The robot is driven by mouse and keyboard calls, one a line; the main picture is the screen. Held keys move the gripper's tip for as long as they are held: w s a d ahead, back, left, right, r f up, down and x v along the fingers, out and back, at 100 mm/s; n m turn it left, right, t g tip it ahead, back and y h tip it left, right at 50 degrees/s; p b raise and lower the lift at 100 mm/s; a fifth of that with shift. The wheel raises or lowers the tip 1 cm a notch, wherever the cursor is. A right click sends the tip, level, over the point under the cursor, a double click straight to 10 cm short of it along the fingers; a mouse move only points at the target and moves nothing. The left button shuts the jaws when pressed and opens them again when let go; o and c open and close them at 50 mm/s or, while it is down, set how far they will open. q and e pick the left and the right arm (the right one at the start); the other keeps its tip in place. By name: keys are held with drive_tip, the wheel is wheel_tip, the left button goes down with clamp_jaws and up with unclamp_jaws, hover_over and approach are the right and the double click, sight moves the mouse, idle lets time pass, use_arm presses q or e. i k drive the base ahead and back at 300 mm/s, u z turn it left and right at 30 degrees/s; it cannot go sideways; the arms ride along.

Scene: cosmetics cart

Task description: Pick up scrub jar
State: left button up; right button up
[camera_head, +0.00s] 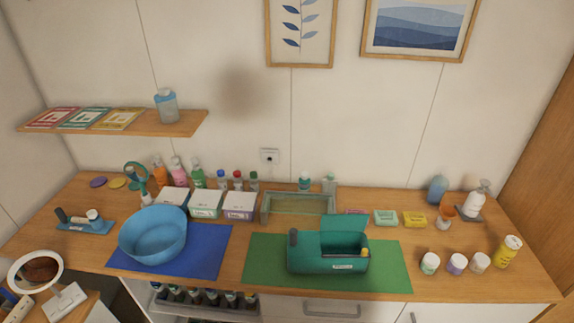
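Three small white-lidded jars stand in a row on the counter, right of the green mat: one with a green band (430,263), one with a purple band (457,264) and one with a pale label (480,262). Their labels are too small to read, so I cannot tell which is the scrub jar. All three stand upright and slightly apart. Neither of my grippers is in view.
A yellow canister (508,251) stands right of the jars. A teal case (328,252) sits open on the green mat (393,272). A blue basin (153,236) stands on the blue mat (205,263). The counter in front of the jars is clear.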

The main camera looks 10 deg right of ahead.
sight(457, 264)
drive_tip(key=z, duration=1.9)
